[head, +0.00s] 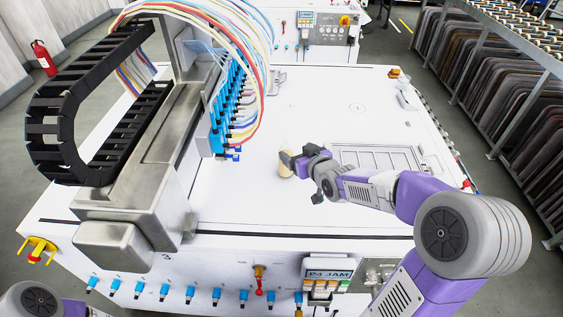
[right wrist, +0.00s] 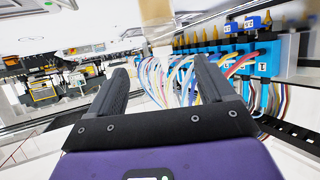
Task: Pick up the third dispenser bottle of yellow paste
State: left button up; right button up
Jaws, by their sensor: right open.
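A pale yellow-beige bottle (head: 285,165) stands on the white table top (head: 290,205), to the right of the gantry's blue nozzles. My right gripper (head: 301,166) is at the bottle's right side and hides part of it. In the right wrist view my right gripper (right wrist: 160,72) is open, its two fingers apart with nothing clearly gripped. A beige piece, probably the bottle (right wrist: 157,20), shows beyond the fingertips, between them and cut by the top edge. I cannot tell whether a finger touches it. My left gripper is out of the picture.
The steel gantry (head: 160,150) with a black cable chain (head: 60,120) and a row of blue nozzles (head: 222,115) stands left of the bottle. A recessed panel (head: 378,158) lies at the right. The table is clear behind the bottle. A control panel (head: 327,275) is at the front.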

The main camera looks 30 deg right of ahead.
aim_at(286, 137)
jog(key=w+f+b, duration=0.2)
jog(key=w+f, duration=0.1)
jog(key=w+f+b, duration=0.3)
jog(key=w+f, duration=0.1)
jog(key=shift+w+d, duration=0.15)
jog(key=shift+w, duration=0.15)
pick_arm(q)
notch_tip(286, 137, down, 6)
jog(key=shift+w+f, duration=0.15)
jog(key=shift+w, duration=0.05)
pick_arm(e)
jog(key=c, duration=1.2)
notch_tip(286, 137, up, 10)
jog(key=p, duration=0.3)
jog(key=shift+p, duration=0.4)
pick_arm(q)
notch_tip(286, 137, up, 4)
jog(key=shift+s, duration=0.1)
